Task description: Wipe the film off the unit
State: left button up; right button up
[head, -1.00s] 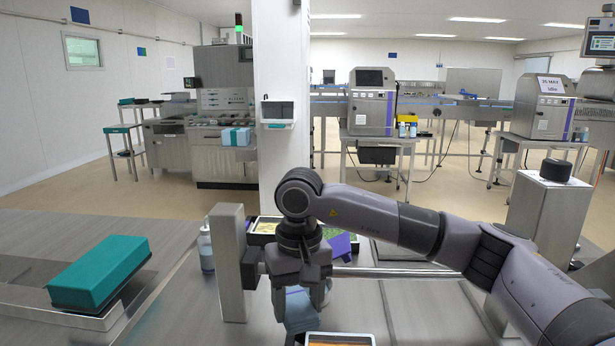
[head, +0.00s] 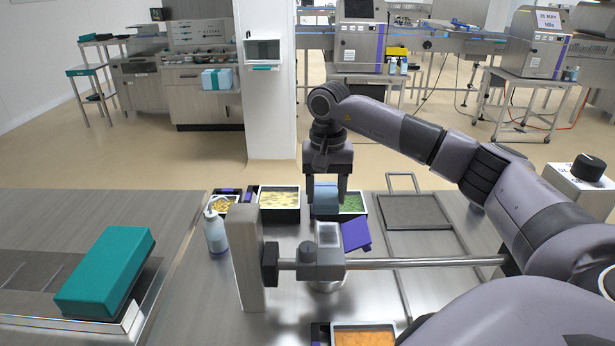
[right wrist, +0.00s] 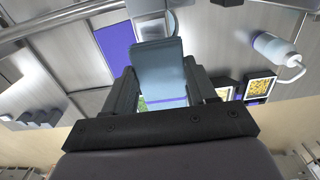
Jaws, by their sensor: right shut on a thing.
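My right gripper (head: 326,198) is shut on a folded light-blue cloth (head: 325,192), held above the food trays behind the crossbar. In the right wrist view the cloth (right wrist: 160,72) hangs between the two fingers. A metal unit (head: 321,253) sits on the crossbar beside an upright post; the gripper and cloth are behind it, apart from it. I cannot make out any film on the unit at this size. A flat purple piece (head: 356,235) lies just right of the unit; a purple patch (right wrist: 117,42) also shows in the wrist view. My left gripper is not in view.
A white bottle (head: 215,234) stands left of the post (head: 247,258). Food trays, one with pale yellow contents (head: 279,200), stand behind the bar. The crossbar (head: 430,262) spans rightward. A teal box (head: 105,272) lies left. A tray of orange food (head: 362,338) is in front.

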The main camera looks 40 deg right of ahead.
jog(key=shift+w, duration=0.25)
jog(key=shift+s+f+b, duration=0.15)
jog(key=shift+f+b, duration=0.45)
notch_tip(320, 180, down, 4)
jog(key=b, duration=0.3)
jog(key=shift+r, duration=0.15)
jog(key=shift+r, duration=0.1)
